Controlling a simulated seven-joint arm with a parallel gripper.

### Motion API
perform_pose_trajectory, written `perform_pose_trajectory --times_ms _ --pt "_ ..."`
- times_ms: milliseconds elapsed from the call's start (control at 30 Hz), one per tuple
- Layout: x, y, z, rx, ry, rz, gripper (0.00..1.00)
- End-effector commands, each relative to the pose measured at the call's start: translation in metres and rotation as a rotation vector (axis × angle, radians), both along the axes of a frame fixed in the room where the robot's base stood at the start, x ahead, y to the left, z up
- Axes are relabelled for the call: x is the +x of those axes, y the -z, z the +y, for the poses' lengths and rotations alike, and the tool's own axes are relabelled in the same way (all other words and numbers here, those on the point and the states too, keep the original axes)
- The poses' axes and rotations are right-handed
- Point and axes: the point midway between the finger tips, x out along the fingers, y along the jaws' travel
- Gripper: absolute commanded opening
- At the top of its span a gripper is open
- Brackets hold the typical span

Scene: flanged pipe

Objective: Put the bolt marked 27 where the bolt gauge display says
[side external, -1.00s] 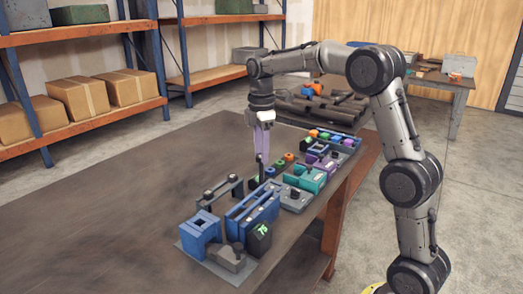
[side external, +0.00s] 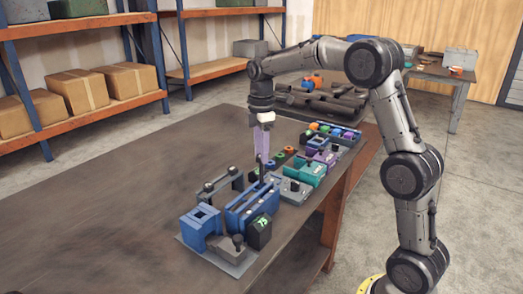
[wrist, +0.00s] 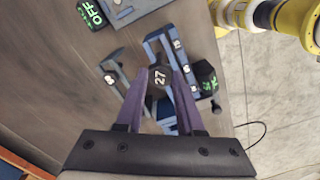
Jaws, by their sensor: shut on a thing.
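My gripper (wrist: 160,82), with purple fingers, is shut on the bolt marked 27 (wrist: 158,76), whose dark head with a white 27 faces the wrist camera. In the side view my gripper (side external: 263,150) points down over the table, behind the long blue slotted block (side external: 240,212); the bolt's lower end is hard to make out. A black box with a green display (side external: 259,232) stands at the block's near end. It also shows in the wrist view (wrist: 206,78), turned and too small to read surely. I cannot tell which display is the bolt gauge's.
A grey rail on posts (side external: 220,188) and a blue block with a square hole (side external: 198,222) stand nearby. A grey plate (side external: 293,191), a teal block (side external: 307,171) and coloured pieces line the right. Another black box reads OFF (wrist: 92,14). The table's left is clear.

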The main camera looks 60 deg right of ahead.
Motion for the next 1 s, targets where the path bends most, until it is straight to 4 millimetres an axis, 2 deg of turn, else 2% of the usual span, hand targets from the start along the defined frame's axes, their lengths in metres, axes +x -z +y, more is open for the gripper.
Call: perform_pose_trajectory --times_ms 1000 --pt "0.0 0.041 0.0 0.0 0.0 0.0 0.0"
